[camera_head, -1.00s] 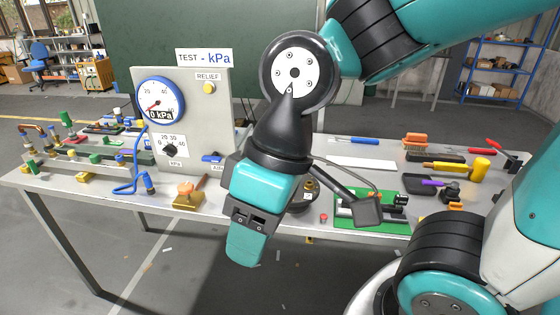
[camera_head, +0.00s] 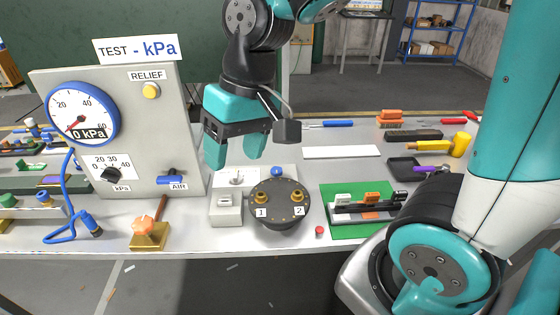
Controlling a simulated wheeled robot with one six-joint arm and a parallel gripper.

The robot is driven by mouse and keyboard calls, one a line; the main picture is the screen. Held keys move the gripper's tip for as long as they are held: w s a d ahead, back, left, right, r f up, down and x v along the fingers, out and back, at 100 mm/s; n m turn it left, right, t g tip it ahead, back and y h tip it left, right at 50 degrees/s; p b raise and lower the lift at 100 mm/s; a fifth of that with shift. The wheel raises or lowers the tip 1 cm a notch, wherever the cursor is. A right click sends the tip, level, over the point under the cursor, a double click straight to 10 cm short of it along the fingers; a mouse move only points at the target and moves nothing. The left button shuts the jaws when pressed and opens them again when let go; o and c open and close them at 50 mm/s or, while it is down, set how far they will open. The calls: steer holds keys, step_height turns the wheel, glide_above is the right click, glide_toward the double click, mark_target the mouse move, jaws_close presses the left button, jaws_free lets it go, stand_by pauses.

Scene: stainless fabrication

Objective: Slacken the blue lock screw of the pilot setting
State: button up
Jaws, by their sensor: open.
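A small blue screw head (camera_head: 277,171) stands at the back edge of a round dark grey unit (camera_head: 281,222), against a pale plate; it looks like the blue lock screw. The unit has two brass fittings on top, labelled 1 and 2. Beside it on the left is a light grey block (camera_head: 227,208) with a small dial plate (camera_head: 237,178) behind it. My gripper (camera_head: 235,152) is open and empty, fingers down, above the dial plate and to the upper left of the blue screw. It touches neither, as far as I can see.
The test panel (camera_head: 135,135) with a gauge (camera_head: 82,114) reading 0 kPa stands left of my gripper. A brass block with an orange knob (camera_head: 148,229) is at front left. A green board (camera_head: 357,202) lies right of the round unit, with a small red cap (camera_head: 320,230) between.

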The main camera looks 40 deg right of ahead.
steer(key=w+d+f+m+h, duration=0.2)
steer(key=w+d+f+m, duration=0.1)
steer(key=w+d+m, duration=0.55)
steer(key=m+h+p, duration=0.1)
steer(key=m+p, duration=0.1)
steer(key=m, duration=0.5)
glide_toward(276, 170)
steer(key=shift+g, duration=0.3)
steer(key=f+p, duration=0.1)
steer(key=f, duration=0.1)
steer(key=f+p, duration=0.1)
steer(key=f, duration=0.2)
steer(key=f+p, duration=0.1)
steer(key=f, duration=0.2)
steer(key=shift+w+d, duration=0.1)
steer(key=shift+w, duration=0.2)
steer(key=shift+f, duration=0.55)
steer(key=c, duration=0.9)
